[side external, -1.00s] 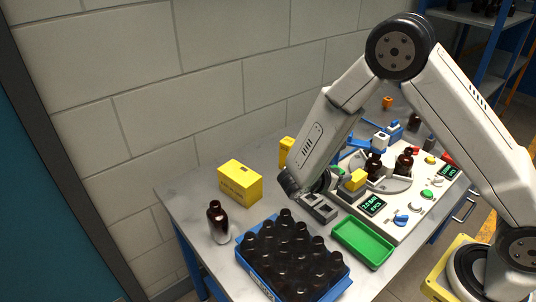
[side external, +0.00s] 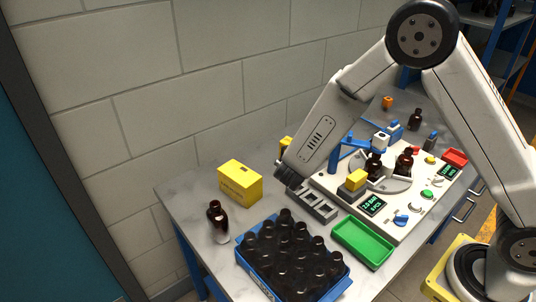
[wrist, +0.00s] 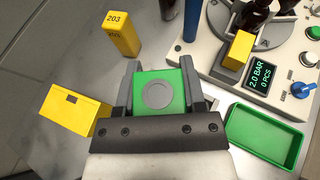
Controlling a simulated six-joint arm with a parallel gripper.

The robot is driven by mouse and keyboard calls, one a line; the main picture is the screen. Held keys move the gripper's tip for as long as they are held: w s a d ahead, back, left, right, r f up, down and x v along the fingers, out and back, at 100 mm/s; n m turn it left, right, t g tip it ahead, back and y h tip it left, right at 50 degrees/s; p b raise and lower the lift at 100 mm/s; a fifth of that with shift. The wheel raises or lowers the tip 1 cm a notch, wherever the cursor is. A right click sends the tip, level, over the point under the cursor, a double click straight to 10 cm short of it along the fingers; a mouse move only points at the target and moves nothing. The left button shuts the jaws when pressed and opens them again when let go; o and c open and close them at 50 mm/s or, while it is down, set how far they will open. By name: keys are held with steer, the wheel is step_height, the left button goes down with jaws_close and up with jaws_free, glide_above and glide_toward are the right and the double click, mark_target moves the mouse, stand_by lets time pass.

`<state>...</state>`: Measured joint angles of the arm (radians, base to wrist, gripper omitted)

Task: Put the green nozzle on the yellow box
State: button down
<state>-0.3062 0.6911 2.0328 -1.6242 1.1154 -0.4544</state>
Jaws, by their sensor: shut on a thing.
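The green nozzle (wrist: 174,78), a green block with a grey round disc on its face, sits between the fingers of my gripper (wrist: 159,68) in the wrist view. My gripper is shut on it. The yellow box (side external: 240,182) stands on the table left of my gripper in the side view; it also shows at the left of the wrist view (wrist: 72,112), apart from the fingers. A smaller upright yellow box marked 203 (wrist: 122,36) stands farther back. In the side view my arm hides the nozzle.
A blue crate of amber bottles (side external: 238,246) stands in front, with a single bottle (side external: 217,222) to its left. A green tray (side external: 362,243), a grey slotted piece (side external: 322,207) and the white machine (side external: 392,217) are near my gripper. Bare tabletop surrounds the yellow box.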

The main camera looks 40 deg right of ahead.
steer(key=w+a+r+n+t+y, duration=0.4)
steer(key=w+a+n+t+y, duration=0.1)
steer(key=a+n+y, duration=0.1)
steer(key=shift+a+r+n+y, duration=0.35)
steer(key=shift+a+n, duration=0.25)
steer(key=shift+a, duration=0.55)
glide_above(239, 169)
steer(key=f, duration=0.8)
steer(key=shift+s+f, duration=0.35)
steer(key=shift+f, duration=0.05)
steer(key=shift+w+a+f, duration=0.1)
steer(key=shift+w+f, duration=0.15)
steer(key=shift+f, duration=0.05)
